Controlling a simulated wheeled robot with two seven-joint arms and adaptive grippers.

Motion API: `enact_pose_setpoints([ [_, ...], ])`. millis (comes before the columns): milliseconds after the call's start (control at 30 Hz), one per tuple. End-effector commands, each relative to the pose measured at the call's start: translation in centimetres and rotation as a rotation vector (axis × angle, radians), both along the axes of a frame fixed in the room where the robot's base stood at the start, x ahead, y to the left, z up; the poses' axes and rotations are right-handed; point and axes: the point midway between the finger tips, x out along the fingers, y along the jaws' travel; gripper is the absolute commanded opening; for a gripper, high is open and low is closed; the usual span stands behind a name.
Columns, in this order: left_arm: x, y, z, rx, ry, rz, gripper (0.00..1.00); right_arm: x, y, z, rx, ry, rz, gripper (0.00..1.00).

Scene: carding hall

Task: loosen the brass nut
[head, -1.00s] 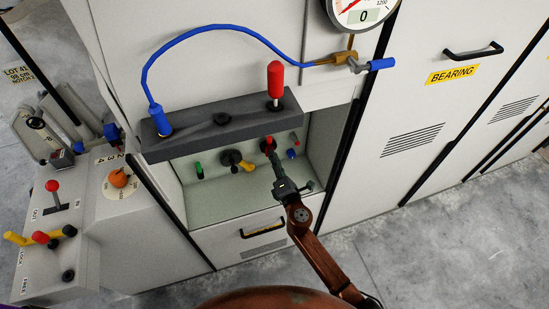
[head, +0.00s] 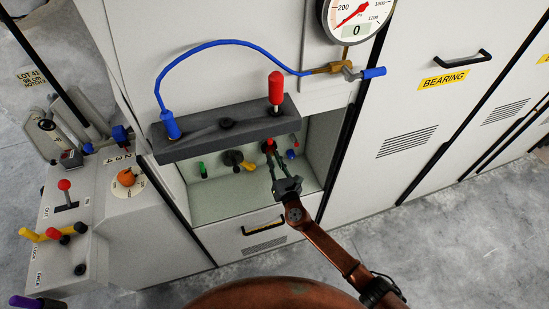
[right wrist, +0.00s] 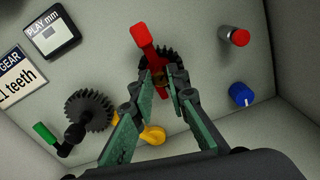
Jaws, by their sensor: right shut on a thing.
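A small brass nut (right wrist: 157,74) shows partly between my right fingertips in the right wrist view, in front of a dark toothed gear (right wrist: 156,58). A red lever (right wrist: 143,38) sticks up from the same spot, and more red shows below the nut. My right gripper (right wrist: 164,82) is shut on the nut, as far as I can tell; its green-padded fingers hide much of it. In the head view my right gripper (head: 271,160) reaches into the open recess, with its fingertips by the red part. My left gripper is not in view.
Beside the fingers are a second gear (right wrist: 88,112), a green handle (right wrist: 45,132), a yellow knob (right wrist: 153,134), a red peg (right wrist: 238,37) and a blue knob (right wrist: 241,94). A grey bar (head: 228,127) with an upright red handle (head: 276,88) overhangs the recess.

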Motion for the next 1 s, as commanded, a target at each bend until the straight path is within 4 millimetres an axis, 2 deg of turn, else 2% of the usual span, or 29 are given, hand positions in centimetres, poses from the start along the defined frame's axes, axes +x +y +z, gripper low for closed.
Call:
enact_pose_setpoints([
  [200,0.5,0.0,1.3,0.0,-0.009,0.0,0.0,0.0,0.0,0.1,-0.185,-0.058,0.0,0.0],
  [500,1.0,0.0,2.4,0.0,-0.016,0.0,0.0,-0.1,0.0,-0.1,-0.371,-0.116,0.001,0.0],
  [1000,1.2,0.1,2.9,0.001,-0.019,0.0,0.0,-0.1,0.0,-0.3,-0.466,-0.147,0.0,0.0],
])
